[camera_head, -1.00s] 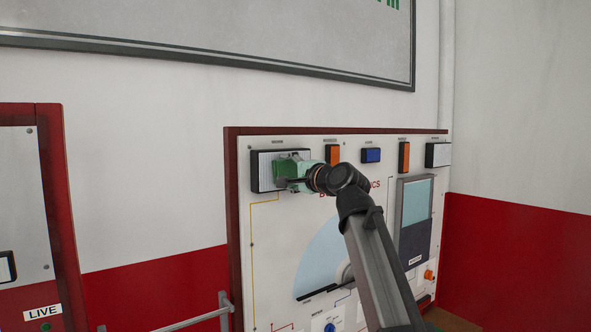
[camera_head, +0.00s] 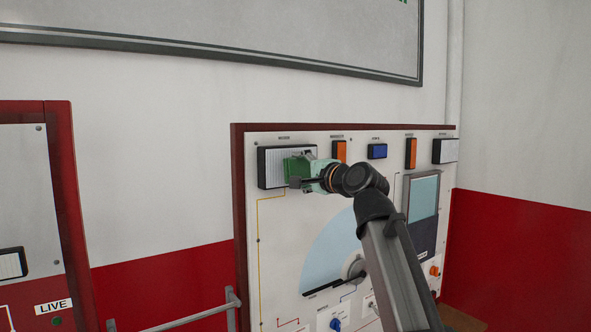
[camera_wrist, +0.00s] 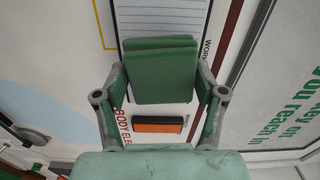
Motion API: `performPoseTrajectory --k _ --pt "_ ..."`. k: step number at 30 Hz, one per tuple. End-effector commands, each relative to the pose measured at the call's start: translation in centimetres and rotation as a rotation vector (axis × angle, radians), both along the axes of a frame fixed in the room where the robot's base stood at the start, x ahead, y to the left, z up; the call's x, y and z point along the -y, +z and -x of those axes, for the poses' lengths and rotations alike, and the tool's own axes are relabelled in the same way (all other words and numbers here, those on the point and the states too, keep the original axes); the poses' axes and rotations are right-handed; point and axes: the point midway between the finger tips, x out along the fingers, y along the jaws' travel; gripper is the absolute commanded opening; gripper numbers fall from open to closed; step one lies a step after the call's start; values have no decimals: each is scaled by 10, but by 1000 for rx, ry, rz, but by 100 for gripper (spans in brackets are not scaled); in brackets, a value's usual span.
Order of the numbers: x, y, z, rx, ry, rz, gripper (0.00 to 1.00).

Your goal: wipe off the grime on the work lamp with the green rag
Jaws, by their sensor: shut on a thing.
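The work lamp (camera_head: 269,168) is a flat, dark-framed rectangle with a ribbed white lens at the panel's upper left. Its lens also shows at the top of the wrist view (camera_wrist: 165,17). My gripper (camera_head: 303,182) is shut on the folded green rag (camera_wrist: 162,75), which sits between its two fingers. In the head view the rag (camera_head: 296,168) is in front of the lamp's right part and hides it. I cannot tell whether the rag touches the lens. I cannot make out grime on the visible part of the lens.
The white panel (camera_head: 285,215) has a dark red frame. An orange lamp (camera_head: 339,150), a blue one (camera_head: 377,151) and another orange one (camera_head: 411,153) line its top, right of the work lamp. A metal handrail (camera_head: 230,300) stands at lower left.

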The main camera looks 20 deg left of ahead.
Motion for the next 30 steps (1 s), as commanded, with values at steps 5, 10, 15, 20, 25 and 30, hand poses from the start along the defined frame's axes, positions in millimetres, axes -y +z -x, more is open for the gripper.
performPoseTrajectory --k 5,10,15,20,25,30 --pt "14 0 10 1 -1 -1 42" --pt "17 0 12 0 -1 0 42" --pt "17 0 11 0 -1 0 42" --pt "20 0 14 0 -1 0 42" --pt "30 0 21 0 -1 0 42" --pt "40 0 28 0 -1 0 42"
